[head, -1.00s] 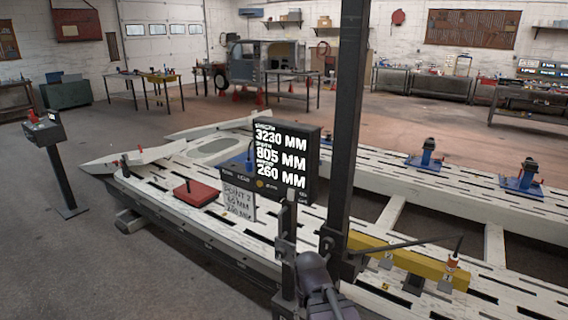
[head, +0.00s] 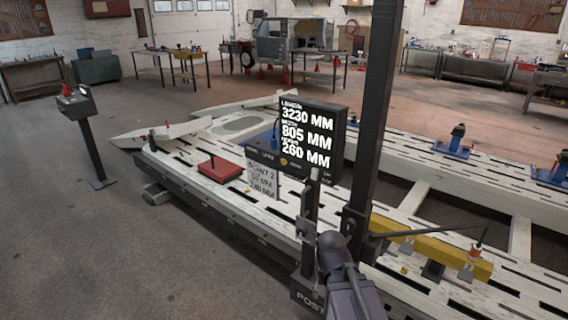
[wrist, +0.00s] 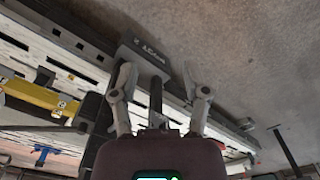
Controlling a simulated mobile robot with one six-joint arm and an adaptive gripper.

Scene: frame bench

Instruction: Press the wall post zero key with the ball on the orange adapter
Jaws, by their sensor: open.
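A black display box (head: 310,130) shows 3230, 805 and 260 MM in white digits. A strip of small markings and a round yellow key sit under the digits; I cannot read which is the zero key. A small orange adapter (head: 474,256) with a thin dark rod stands on the yellow beam (head: 440,252); I cannot make out its ball. In the wrist view my gripper (wrist: 158,82) is open, with a dark upright bar between its fingers and nothing visibly held. In the head view my arm hides its fingertips.
A dark upright post (head: 371,110) rises beside my arm. A slotted white bench (head: 215,200) fills the middle and right, with a red box (head: 220,170) and white sign (head: 263,181) on it. A stand (head: 88,135) with a box stands at left. The floor at front left is clear.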

